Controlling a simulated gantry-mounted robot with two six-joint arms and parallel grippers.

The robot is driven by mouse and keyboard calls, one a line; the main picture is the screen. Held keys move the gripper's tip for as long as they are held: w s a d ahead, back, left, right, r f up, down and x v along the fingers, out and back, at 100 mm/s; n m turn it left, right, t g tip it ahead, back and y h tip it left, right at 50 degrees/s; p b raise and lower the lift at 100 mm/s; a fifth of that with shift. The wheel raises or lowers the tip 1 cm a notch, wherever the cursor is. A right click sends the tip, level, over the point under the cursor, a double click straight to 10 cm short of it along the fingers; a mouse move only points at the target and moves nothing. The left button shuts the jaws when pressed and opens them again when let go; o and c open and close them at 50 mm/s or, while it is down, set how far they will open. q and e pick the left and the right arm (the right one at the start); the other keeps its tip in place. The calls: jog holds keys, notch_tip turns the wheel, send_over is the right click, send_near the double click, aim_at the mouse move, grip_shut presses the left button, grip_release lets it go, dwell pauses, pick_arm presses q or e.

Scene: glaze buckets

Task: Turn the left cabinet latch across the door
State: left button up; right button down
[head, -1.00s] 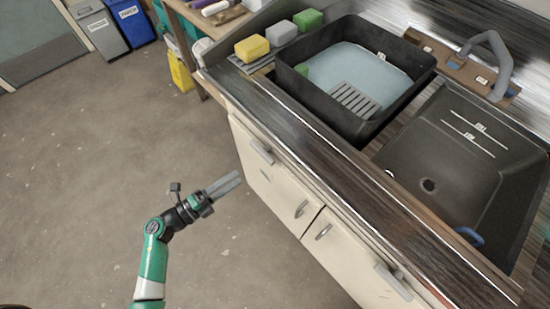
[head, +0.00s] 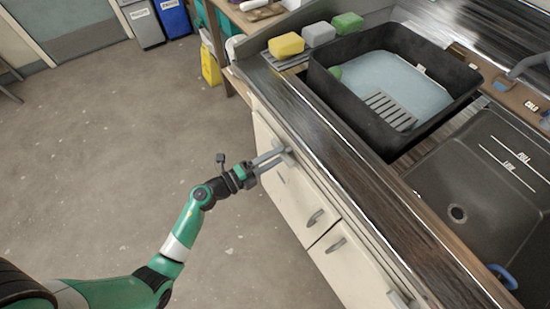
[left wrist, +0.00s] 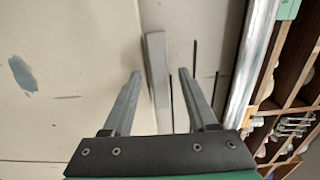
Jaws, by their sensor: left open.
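The left cabinet latch (left wrist: 157,75) is a grey bar. In the left wrist view it lies lengthwise between my two open fingers, with a visible gap on each side. My left gripper (left wrist: 160,73) is open and reaches toward the cabinet front. In the head view my left gripper (head: 277,156) is at the upper part of the left cabinet door (head: 284,196). Its fingers partly cover the latch (head: 289,159) there. I cannot tell whether the fingers touch it. My right gripper is not in view.
Door handles (head: 316,217) sit lower on the cream doors, and a second grey latch (head: 398,299) is at the right. The dark counter edge (head: 345,170) overhangs above, with a black tub (head: 350,108) and a sink (head: 480,185).

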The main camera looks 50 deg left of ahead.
pick_arm(q)
jog(key=shift+w, duration=0.1)
grip_shut()
jog(key=shift+m, duration=0.4)
jog(key=m, duration=0.3)
jog(key=shift+p, duration=0.35)
jog(key=m, duration=0.4)
jog(key=m+b, duration=0.1)
jog(key=m, duration=0.4)
jog(key=m+b, duration=0.1)
jog(key=m, duration=0.4)
dwell(0.4)
